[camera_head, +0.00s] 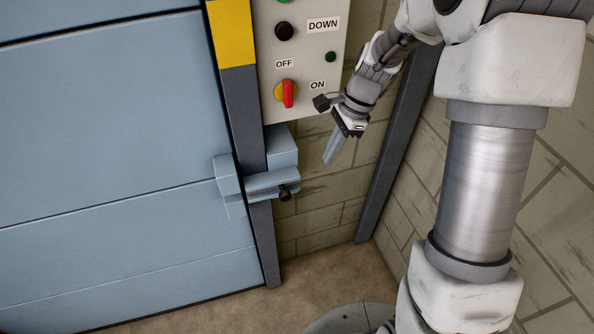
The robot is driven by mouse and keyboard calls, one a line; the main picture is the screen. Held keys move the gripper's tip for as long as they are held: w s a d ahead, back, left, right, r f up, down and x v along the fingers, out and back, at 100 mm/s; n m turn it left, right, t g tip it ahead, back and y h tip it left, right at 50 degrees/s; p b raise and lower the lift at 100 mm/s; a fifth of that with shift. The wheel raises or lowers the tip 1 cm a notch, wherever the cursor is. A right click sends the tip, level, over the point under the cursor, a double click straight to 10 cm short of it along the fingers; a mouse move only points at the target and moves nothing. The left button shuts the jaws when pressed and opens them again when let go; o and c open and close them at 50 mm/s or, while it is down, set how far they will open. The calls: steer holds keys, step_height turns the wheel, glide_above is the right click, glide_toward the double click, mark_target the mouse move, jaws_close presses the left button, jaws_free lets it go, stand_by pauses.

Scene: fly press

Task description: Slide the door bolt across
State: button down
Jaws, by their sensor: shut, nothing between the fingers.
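The door bolt (268,183) is a light blue bar with a dark knob (285,193) at its right end. It lies across the dark grey door post (257,140), beside the lower part of the blue panelled door (110,130). A blue bracket (225,176) sits at the door's edge, at the bar's left end. My gripper (328,162) is shut and empty. It points down, to the right of the bolt and a little above the knob, and appears apart from it.
A control panel (303,95) with buttons and a red and yellow switch (288,93) hangs above the bolt. A dark upright post (399,150) stands to the right of my gripper. Block walls (345,190) close the corner. Brown floor (310,270) shows below.

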steer(key=shift+w+a+f, duration=0.1)
steer(key=shift+w+f, duration=0.15)
steer(key=shift+f, duration=0.2)
steer(key=shift+s+a+f+b, duration=0.1)
steer(key=shift+s+a+f, duration=0.2)
steer(key=shift+a+f, duration=1.15)
steer(key=shift+s+a+f+b, duration=0.1)
steer(key=shift+s+a+f, duration=0.15)
steer(key=shift+a+f, duration=1.15)
steer(key=shift+s+a+f+b, duration=0.1)
steer(key=shift+s+a+f, duration=0.35)
steer(key=shift+f, duration=1.75)
steer(key=shift+w+a, duration=0.15)
steer(key=shift+s+a+p, duration=0.1)
steer(key=shift+s+a, duration=0.2)
steer(key=shift+a, duration=0.65)
steer(key=shift+s+a+p, duration=0.15)
steer(key=shift+s+a, duration=0.1)
steer(key=shift+a, duration=0.75)
steer(key=shift+s+a+p, duration=0.1)
steer(key=shift+s+a, duration=0.2)
steer(key=shift+a, duration=0.65)
